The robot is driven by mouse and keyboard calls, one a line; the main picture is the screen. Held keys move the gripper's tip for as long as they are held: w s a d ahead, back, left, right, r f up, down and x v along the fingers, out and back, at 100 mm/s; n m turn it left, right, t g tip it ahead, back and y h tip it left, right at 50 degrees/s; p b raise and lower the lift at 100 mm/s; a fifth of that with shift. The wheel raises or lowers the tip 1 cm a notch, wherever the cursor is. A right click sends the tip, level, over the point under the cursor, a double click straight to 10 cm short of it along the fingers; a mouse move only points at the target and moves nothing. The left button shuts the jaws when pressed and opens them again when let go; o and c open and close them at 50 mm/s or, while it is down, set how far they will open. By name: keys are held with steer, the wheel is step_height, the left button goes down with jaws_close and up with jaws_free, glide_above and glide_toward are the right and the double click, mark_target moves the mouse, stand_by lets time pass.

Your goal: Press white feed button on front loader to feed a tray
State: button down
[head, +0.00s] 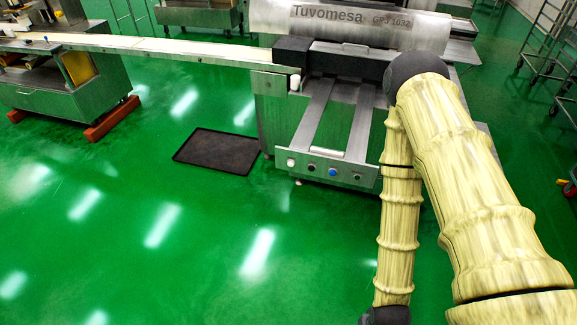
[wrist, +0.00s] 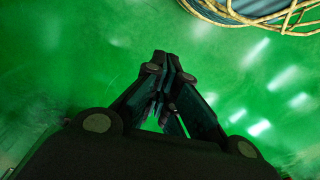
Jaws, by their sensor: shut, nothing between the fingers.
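The front loader (head: 340,110) stands right of centre in the head view, with two metal rails sloping towards me. Its front panel carries a row of buttons. The white button (head: 291,162) is at the left end, followed by a dark one, a blue button (head: 333,173) and another dark one. My arm comes down on the right, its lower end at the bottom edge, in front of and below the panel. My gripper (wrist: 168,62) shows in the wrist view, shut and empty, with its fingertips together over bare green floor. The button is not in the wrist view.
A black flat tray or mat (head: 217,151) lies on the floor left of the loader. A long conveyor (head: 170,46) runs left to another steel machine (head: 65,92). Wheeled racks (head: 548,50) stand at upper right. The green floor in front is clear.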

mark_target(291, 164)
steer(key=w+a+m+t+y+b, duration=0.15)
steer(key=w+a+m+t, duration=0.35)
steer(key=w, duration=0.6)
steer(key=w+a+m+t+y+b, duration=0.1)
steer(key=w+a+m+b, duration=0.15)
steer(key=w+a, duration=0.65)
steer(key=w+a+r+m+t+b, duration=0.1)
steer(key=w+a+r+m+t, duration=0.1)
steer(key=w, duration=0.6)
steer(key=w+a+r+m+t+y+b, duration=0.1)
steer(key=w+a+r+m+b, duration=0.1)
steer(key=w+a+r+m, duration=0.2)
steer(key=w+a+r+m+t+y+b, duration=0.1)
steer(key=w+r, duration=0.5)
steer(key=w, duration=0.6)
steer(key=a+m+t, duration=0.1)
steer(key=a+m, duration=0.1)
steer(key=a, duration=0.1)
steer(key=shift+w+t, duration=0.2)
steer(key=shift+t, duration=0.1)
steer(key=shift+a, duration=0.1)
steer(key=w+d+b, duration=0.1)
steer(key=w+d, duration=0.1)
steer(key=w, duration=0.6)
steer(key=shift+w+d+b, duration=0.15)
steer(key=shift+d+b, duration=0.25)
steer(key=shift+w, duration=0.15)
steer(key=shift+w+d, duration=0.1)
steer(key=shift+w, duration=0.15)
